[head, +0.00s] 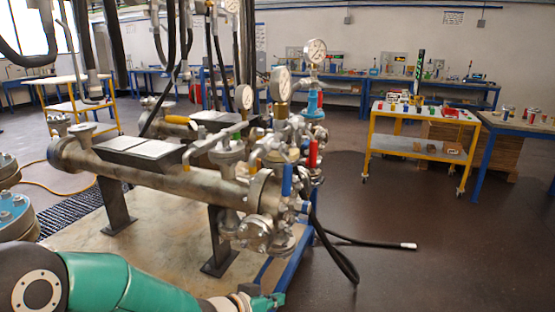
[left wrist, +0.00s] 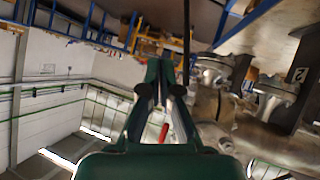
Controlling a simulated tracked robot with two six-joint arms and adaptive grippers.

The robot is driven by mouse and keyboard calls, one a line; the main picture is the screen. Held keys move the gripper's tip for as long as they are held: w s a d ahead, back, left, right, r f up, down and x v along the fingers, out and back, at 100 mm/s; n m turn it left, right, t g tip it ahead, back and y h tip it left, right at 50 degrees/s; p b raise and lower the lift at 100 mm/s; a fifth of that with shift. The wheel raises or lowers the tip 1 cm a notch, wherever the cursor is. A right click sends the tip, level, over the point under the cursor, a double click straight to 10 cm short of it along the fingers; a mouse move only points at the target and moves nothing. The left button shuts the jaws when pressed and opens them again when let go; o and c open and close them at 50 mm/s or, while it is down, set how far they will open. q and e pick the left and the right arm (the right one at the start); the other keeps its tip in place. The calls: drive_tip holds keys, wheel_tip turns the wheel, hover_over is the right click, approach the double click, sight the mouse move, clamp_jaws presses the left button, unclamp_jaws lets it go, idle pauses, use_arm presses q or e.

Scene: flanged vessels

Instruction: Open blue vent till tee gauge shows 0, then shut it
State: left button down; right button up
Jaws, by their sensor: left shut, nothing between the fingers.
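A blue lever handle (head: 287,180) hangs upright at the near end of the flanged pipe vessel (head: 170,180). Round dial gauges stand above the valves: one on a blue body (head: 316,50), one on a brass fitting (head: 280,84), and a smaller one (head: 244,97). Which one is the tee gauge I cannot tell, and the needles are too small to read. My left gripper (head: 270,300) is low in front of the vessel, below and apart from the blue handle. In the left wrist view its fingers (left wrist: 164,82) are shut and empty. My right gripper is out of view.
A black hose (head: 345,262) loops down to the floor. A yellow cart (head: 425,135) stands at the right. The floor at lower right is mostly clear.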

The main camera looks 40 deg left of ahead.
use_arm(q)
drive_tip(key=s+a+r+m+t+y+p, duration=0.1)
drive_tip(key=s+a+r+t+p, duration=0.2)
drive_tip(key=r, duration=1)
drive_tip(key=s+a+r+y+p, duration=0.1)
drive_tip(key=a+r+p, duration=0.3)
drive_tip(key=r, duration=0.9)
drive_tip(key=p, duration=0.2)
approach(283, 184)
drive_tip(key=shift+t, duration=0.3)
drive_tip(key=x, duration=0.7)
drive_tip(key=shift+w+d, duration=0.1)
drive_tip(key=shift+w, duration=0.05)
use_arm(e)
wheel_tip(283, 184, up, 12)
